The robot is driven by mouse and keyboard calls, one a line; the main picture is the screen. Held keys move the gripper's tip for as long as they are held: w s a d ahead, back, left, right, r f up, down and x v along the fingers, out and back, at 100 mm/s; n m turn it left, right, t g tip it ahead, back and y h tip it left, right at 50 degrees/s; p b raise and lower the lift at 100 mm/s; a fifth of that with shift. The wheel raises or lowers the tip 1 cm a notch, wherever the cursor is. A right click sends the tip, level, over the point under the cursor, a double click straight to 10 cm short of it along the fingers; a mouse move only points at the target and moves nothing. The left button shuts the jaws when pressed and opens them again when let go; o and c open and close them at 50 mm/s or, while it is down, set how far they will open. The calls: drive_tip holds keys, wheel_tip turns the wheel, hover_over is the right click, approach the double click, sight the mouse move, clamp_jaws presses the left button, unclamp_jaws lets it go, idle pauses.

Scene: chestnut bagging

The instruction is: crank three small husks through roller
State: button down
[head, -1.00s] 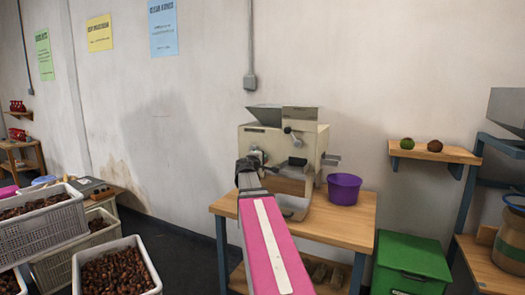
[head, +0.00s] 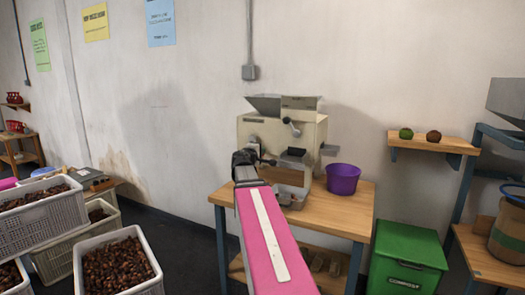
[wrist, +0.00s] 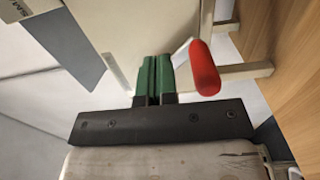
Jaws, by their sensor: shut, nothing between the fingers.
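The roller machine (head: 308,133), a cream box with a metal hopper (head: 285,104) on top, stands on a wooden table. My gripper (head: 245,157) is in front of its left side in the head view. In the wrist view my gripper's green fingers (wrist: 153,78) are shut and empty. A red handle (wrist: 204,68) is just right of the fingers, apart from them as far as I can see. It looks like the crank grip; in the head view I cannot make it out. No small husks show in the hopper, whose inside is hidden.
A purple bucket (head: 342,179) stands on the table (head: 333,205) right of the machine. A wall shelf (head: 440,147) holds a green ball (head: 406,133) and a brown ball (head: 433,136). A green compost bin (head: 405,262) is at right; crates of chestnuts (head: 118,266) are at left.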

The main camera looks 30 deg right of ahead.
drive_tip(key=v, duration=0.9)
idle(0.5)
drive_tip(key=s+a+f+m+g+y, duration=0.2)
drive_tip(key=a+f, duration=0.1)
drive_tip(key=f, duration=0.5)
drive_tip(key=s+a+f+m+g+y, duration=0.1)
drive_tip(key=a+f+g+y, duration=0.15)
drive_tip(key=f, duration=0.55)
drive_tip(key=s+a+f+m+g+y, duration=0.1)
drive_tip(key=s+a+f+m+y, duration=0.15)
drive_tip(key=f, duration=0.55)
drive_tip(key=s+a+f+m+g+y, duration=0.1)
drive_tip(key=s+a+f+g+y, duration=0.1)
drive_tip(key=s+a+f, duration=0.3)
drive_tip(key=s+a+f+m+g+y, duration=0.1)
drive_tip(key=s+a+f+g+y, duration=0.2)
drive_tip(key=a+f, duration=0.7)
drive_tip(key=shift+s+f+y, duration=0.75)
drive_tip(key=shift+s+y, duration=0.15)
drive_tip(key=shift+y, duration=0.2)
drive_tip(key=shift+d+g, duration=0.1)
drive_tip(key=shift+g, duration=0.15)
